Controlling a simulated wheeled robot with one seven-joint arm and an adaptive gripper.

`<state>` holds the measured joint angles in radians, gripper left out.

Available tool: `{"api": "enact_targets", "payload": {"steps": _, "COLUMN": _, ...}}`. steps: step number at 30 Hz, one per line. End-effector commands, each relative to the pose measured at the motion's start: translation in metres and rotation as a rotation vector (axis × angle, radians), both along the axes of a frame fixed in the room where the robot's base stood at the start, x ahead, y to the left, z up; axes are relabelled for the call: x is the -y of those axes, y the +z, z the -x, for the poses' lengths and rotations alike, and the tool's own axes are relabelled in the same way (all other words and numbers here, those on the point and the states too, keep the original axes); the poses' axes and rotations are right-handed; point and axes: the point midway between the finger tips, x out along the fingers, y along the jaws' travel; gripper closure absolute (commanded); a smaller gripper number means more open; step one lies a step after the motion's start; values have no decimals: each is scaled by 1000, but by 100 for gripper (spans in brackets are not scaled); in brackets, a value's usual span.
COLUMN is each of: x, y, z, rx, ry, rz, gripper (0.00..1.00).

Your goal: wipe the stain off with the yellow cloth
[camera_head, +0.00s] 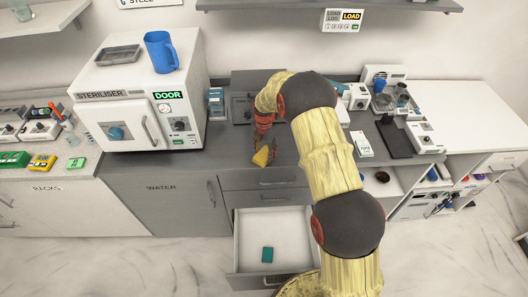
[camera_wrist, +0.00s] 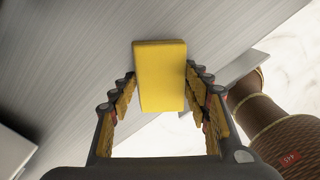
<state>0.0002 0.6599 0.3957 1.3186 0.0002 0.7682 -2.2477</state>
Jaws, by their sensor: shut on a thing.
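The yellow cloth, a flat block-like pad, is in my gripper (camera_wrist: 160,88). In the wrist view the yellow cloth (camera_wrist: 160,62) stands out between the two rows of fingers, over the grey worktop (camera_wrist: 75,60). In the head view the yellow cloth (camera_head: 261,157) shows at the end of my arm, near the worktop's front edge above the drawers. My gripper (camera_head: 263,148) is small and partly hidden by the arm there. I cannot tell whether the cloth touches the worktop. I cannot make out a stain in either view.
An open drawer (camera_head: 245,240) below holds a teal item (camera_head: 267,255). The white steriliser (camera_head: 140,90) stands to the left, with a blue jug (camera_head: 161,52) on top. A dark tray (camera_head: 394,138) and small devices occupy the worktop's right. The worktop just left of my gripper is clear.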

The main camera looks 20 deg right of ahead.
Motion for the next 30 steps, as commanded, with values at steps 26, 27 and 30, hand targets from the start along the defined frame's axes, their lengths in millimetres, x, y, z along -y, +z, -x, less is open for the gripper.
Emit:
{"api": "enact_targets", "payload": {"steps": 26, "x": 0, "y": 61, "z": -1, "rx": 1, "ry": 0, "rz": 0, "gripper": 73}}
{"api": "enact_targets", "payload": {"steps": 27, "x": 0, "y": 61, "z": 0, "rx": 1, "ry": 0, "rz": 0, "gripper": 73}}
{"api": "enact_targets", "payload": {"steps": 30, "x": 0, "y": 60, "z": 0, "rx": 1, "ry": 0, "rz": -1, "gripper": 73}}
